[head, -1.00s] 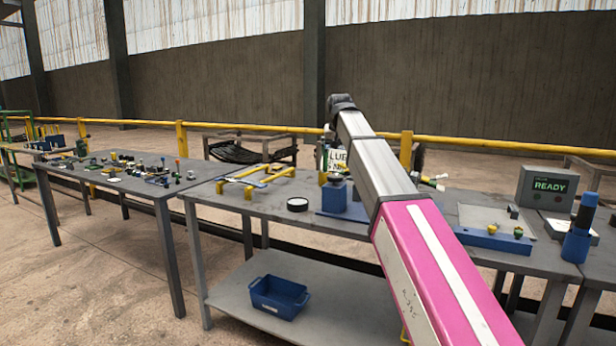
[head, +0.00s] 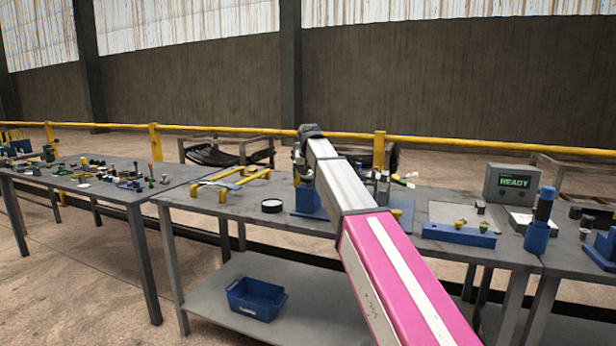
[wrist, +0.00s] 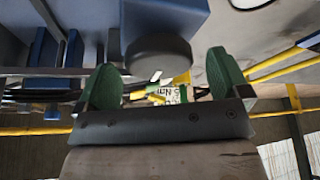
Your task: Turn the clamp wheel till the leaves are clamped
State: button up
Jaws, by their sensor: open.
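In the wrist view, a dark round wheel-like disc (wrist: 158,62) sits against a blue block (wrist: 163,22). My gripper (wrist: 166,80) is open, its green fingertips apart on either side of the disc; I cannot tell whether either touches it. In the head view, a blue fixture (head: 307,199) on the bench is partly hidden behind my arm. My gripper is hidden there too. Dark strips beside blue posts (wrist: 48,55) show at the left of the wrist view; I cannot tell whether these are the leaves or how tightly they are held.
The grey bench (head: 215,202) carries a yellow frame (head: 233,187), a black-rimmed disc (head: 272,205), a blue block with small parts (head: 459,234) and a READY display (head: 513,183). A blue bin (head: 256,298) sits on the lower shelf. A yellow rail (head: 230,131) runs behind.

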jog(key=shift+w+f, duration=0.1)
jog(key=shift+f, duration=0.15)
jog(key=c, duration=0.9)
jog(key=shift+m, duration=0.3)
jog(key=m+h, duration=0.1)
jog(key=m, duration=0.2)
jog(key=shift+a+h, duration=0.15)
jog(key=shift+h, duration=0.15)
jog(key=shift+m+g+h, duration=0.3)
jog(key=shift+m+h, duration=0.1)
jog(key=shift+m, duration=0.85)
jog(key=shift+m+g+h, duration=0.3)
jog(key=shift+m+h, duration=0.1)
jog(key=shift+m, duration=0.85)
